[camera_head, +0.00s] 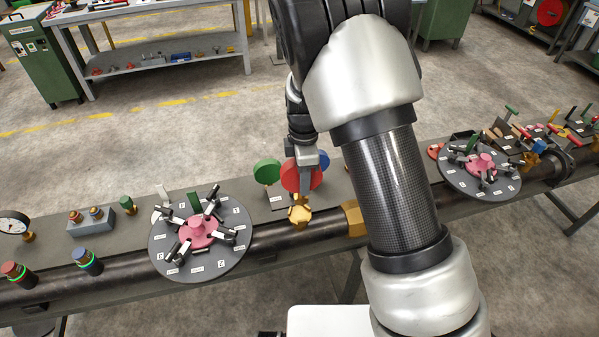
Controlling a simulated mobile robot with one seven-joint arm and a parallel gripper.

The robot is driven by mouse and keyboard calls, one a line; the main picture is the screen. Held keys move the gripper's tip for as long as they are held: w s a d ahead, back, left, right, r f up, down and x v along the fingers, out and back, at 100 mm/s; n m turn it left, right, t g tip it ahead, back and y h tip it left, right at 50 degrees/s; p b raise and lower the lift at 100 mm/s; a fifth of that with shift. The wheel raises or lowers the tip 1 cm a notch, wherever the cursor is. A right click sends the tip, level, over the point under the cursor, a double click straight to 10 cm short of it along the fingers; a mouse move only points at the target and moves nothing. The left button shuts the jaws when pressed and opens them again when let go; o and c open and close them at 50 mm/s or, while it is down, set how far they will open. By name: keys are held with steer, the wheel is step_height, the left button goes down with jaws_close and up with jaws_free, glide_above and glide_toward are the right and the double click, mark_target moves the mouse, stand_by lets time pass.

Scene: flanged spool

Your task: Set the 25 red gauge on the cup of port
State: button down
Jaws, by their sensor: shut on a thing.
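My gripper (304,170) points down over the pipe bench near the picture's middle. It is shut on a red round gauge (290,178), whose disc shows on both sides of the fingers. A brass cup (300,214) on the dark pipe is just below the red gauge. The two nearly meet in this view, and I cannot tell whether they touch. A green round gauge (267,172) stands to the left of the red one, and a blue one (324,160) shows partly hidden behind the gripper. No number on the gauges is readable, and the port's label is not legible.
A dark flange disc (160,246) with pink hub and several clamps stands left; a similar flange (505,185) stands right. A white-faced dial (13,223) and capped fittings (88,261) are at far left. My arm hides the bench right of the cup.

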steer(key=shift+w+a+r+n, duration=0.2)
steer(key=shift+a+r+n, duration=0.2)
steer(key=shift+n, duration=0.2)
steer(key=shift+f+b, duration=1.65)
steer(key=shift+f, duration=1.15)
steer(key=shift+d, duration=0.2)
steer(key=shift+f+b, duration=0.15)
steer(key=shift+b, duration=0.2)
steer(key=shift+f+b, duration=0.95)
steer(key=shift+f, duration=0.15)
steer(key=c, duration=1.4)
jaws_free()
